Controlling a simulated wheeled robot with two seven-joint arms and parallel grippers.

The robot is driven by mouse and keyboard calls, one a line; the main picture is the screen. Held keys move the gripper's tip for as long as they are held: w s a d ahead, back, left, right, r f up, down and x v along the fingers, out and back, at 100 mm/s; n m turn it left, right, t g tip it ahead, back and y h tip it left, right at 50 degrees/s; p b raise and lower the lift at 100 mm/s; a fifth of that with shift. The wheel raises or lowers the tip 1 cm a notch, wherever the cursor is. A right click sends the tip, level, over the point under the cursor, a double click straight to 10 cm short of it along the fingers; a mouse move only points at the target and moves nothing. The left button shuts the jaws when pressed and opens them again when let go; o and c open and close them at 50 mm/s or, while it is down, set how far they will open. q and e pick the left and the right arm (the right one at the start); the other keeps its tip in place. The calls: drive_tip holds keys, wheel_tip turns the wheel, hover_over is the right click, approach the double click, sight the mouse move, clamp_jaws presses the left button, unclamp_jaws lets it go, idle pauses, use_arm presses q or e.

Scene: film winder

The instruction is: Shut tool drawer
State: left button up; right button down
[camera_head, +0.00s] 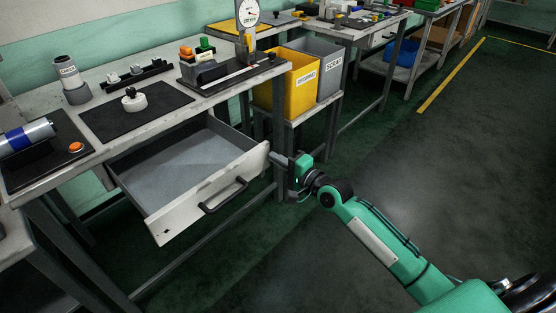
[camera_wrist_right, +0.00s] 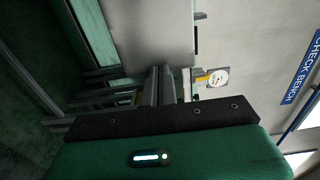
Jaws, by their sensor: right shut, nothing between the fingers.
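The tool drawer (camera_head: 208,195) is pulled far out from under the workbench, its grey inside empty. Its white front (camera_head: 185,215) carries a dark bar handle (camera_head: 223,196). My right gripper (camera_head: 274,157) is shut and empty beside the right end of the drawer front, away from the handle. Whether it touches the front I cannot tell. In the right wrist view the shut fingers (camera_wrist_right: 160,85) point at a pale panel (camera_wrist_right: 150,35), likely the drawer front. My left gripper is out of view.
The workbench top (camera_head: 60,110) above the drawer holds black mats, a white round part (camera_head: 133,101) and a dial gauge stand (camera_head: 247,30). A yellow bin (camera_head: 290,82) and a grey bin (camera_head: 322,65) stand right of the drawer. The floor at right is clear.

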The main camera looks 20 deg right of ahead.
sight(220, 125)
drive_tip(key=b+x, duration=0.1)
drive_tip(key=x, duration=1)
drive_tip(key=b+x, duration=0.2)
drive_tip(key=x, duration=0.4)
drive_tip(key=shift+w+a+f, duration=0.1)
drive_tip(key=shift+w, duration=0.1)
drive_tip(key=b+x, duration=0.3)
drive_tip(key=x, duration=0.4)
drive_tip(key=shift+w+a, duration=0.1)
drive_tip(key=shift+w, duration=0.1)
drive_tip(key=shift+w+a, duration=0.2)
drive_tip(key=shift+w, duration=0.2)
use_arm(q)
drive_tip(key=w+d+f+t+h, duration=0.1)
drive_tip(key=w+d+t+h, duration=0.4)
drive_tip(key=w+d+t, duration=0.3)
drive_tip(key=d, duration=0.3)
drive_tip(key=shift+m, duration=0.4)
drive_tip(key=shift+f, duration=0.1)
use_arm(e)
drive_tip(key=shift+s, duration=0.25)
